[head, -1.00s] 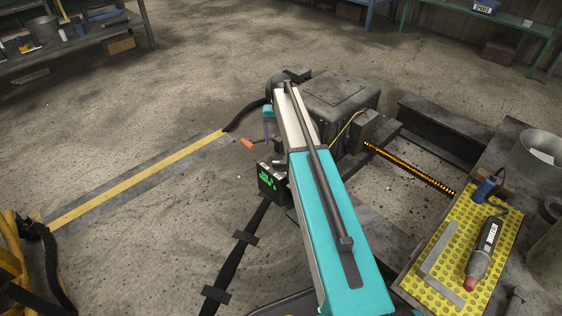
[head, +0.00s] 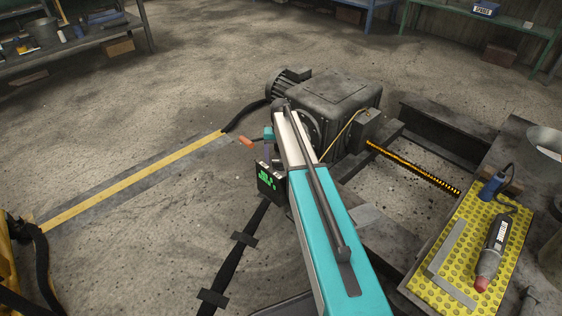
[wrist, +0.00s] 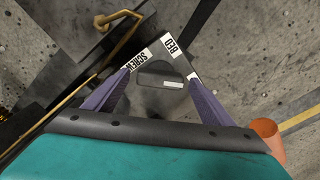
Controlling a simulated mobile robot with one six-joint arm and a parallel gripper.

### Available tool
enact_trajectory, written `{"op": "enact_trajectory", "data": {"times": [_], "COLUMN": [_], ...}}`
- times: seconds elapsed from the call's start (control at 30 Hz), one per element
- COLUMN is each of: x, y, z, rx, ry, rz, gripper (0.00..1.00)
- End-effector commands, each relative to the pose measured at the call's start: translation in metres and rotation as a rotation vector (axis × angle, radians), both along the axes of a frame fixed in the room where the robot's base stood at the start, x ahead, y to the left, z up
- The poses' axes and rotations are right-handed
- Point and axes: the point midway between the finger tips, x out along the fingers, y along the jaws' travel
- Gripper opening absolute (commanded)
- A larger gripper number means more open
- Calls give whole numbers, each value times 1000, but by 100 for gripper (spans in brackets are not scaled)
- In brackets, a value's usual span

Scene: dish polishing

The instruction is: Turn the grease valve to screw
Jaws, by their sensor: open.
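The grease valve (wrist: 160,74) is a dark knob on a grey plate in the wrist view, with a white label SCREW (wrist: 136,60) to its left and a white label BED (wrist: 170,44) to its upper right. A small pale mark shows on the knob; I cannot tell which label it points at. My gripper (wrist: 160,78) is open, its purple fingers on either side of the knob; contact is unclear. In the head view, my arm hides the valve, and one purple finger of my gripper (head: 267,147) shows beside the arm.
An orange handle (wrist: 268,134) is close to my right finger. A bent brass pipe (wrist: 122,30) is at the upper left. The grey machine housing (head: 335,95) stands behind my arm. A yellow mat (head: 450,290) with tools is at right.

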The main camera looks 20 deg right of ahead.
Motion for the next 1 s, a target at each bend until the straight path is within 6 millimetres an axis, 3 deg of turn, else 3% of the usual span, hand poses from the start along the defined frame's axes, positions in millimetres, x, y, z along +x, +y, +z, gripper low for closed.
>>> {"op": "enact_trajectory", "data": {"times": [0.37, 0.6, 1.0], "x": [0, 0, 0], "y": [0, 0, 0], "z": [-3, -3, -1], "rx": [0, 0, 1], "ry": [0, 0, 0], "rz": [0, 0, 27], "gripper": [77, 36, 35]}}
